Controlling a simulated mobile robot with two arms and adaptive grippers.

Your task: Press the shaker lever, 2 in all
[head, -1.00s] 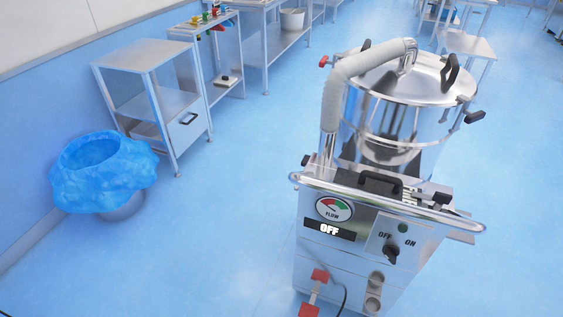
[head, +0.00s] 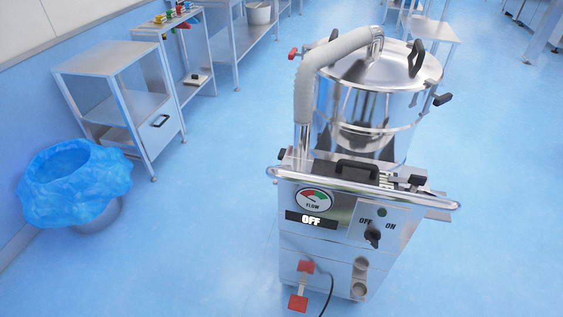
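A steel machine (head: 325,235) with a large lidded drum (head: 372,110) stands right of the middle in the head view. Its front panel has a flow gauge (head: 313,199), a display (head: 311,219) reading OFF, and a black knob (head: 373,238) between the OFF and ON marks. Red-ended parts (head: 303,287) sit low on its front, with a black cable beside them. I cannot tell which part is the shaker lever. Neither gripper is in view.
A bin with a blue liner (head: 70,182) stands at the left by the wall. A steel cabinet (head: 160,130) and steel tables line the wall behind it. The blue floor (head: 215,220) between the bin and the machine is clear.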

